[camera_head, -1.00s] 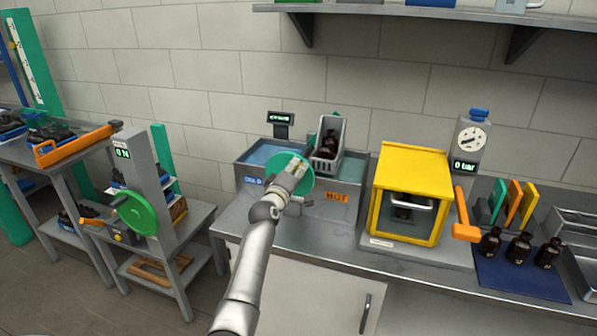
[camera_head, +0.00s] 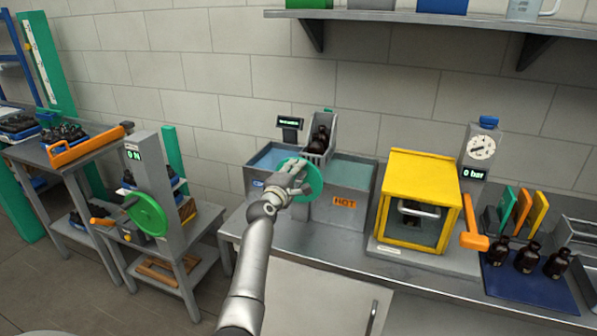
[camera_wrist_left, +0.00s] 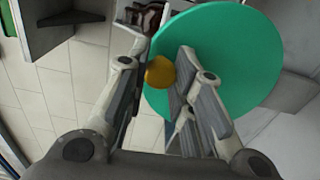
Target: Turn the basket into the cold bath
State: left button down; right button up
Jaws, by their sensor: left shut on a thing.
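My left gripper (camera_head: 297,184) is at the green wheel (camera_head: 315,178) on the front of the two baths. In the left wrist view the fingers (camera_wrist_left: 155,95) stand either side of the yellow knob (camera_wrist_left: 160,71) on the wheel (camera_wrist_left: 252,62) and are shut on it. The grey basket (camera_head: 327,149), with dark amber bottles (camera_head: 319,139) in it, is raised and tilted near the divide between the baths. The cold bath (camera_head: 258,182), with blue water, is on the left. The hot bath (camera_head: 345,187), labelled HOT, is on the right. My right gripper is out of view.
A yellow chamber (camera_head: 422,168) with an orange lever (camera_head: 472,225) stands right of the baths. Several amber bottles (camera_head: 527,256) stand on a blue mat (camera_head: 520,289). A press with a green handwheel (camera_head: 147,214) is at left. The counter before the baths is clear.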

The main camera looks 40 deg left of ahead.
pick_arm(q)
jog(key=shift+a+r+n, duration=0.25)
jog(key=shift+a+n, duration=0.15)
jog(key=shift+n, duration=0.2)
dwell(0.3)
jog(key=c, duration=1.3)
grip_release()
jog(key=shift+s, duration=0.1)
jog(key=shift+o, duration=0.3)
jog(key=shift+f, duration=0.15)
jog(key=shift+s+d, duration=0.1)
jog(key=v, duration=1.1)
jog(key=shift+s, duration=0.4)
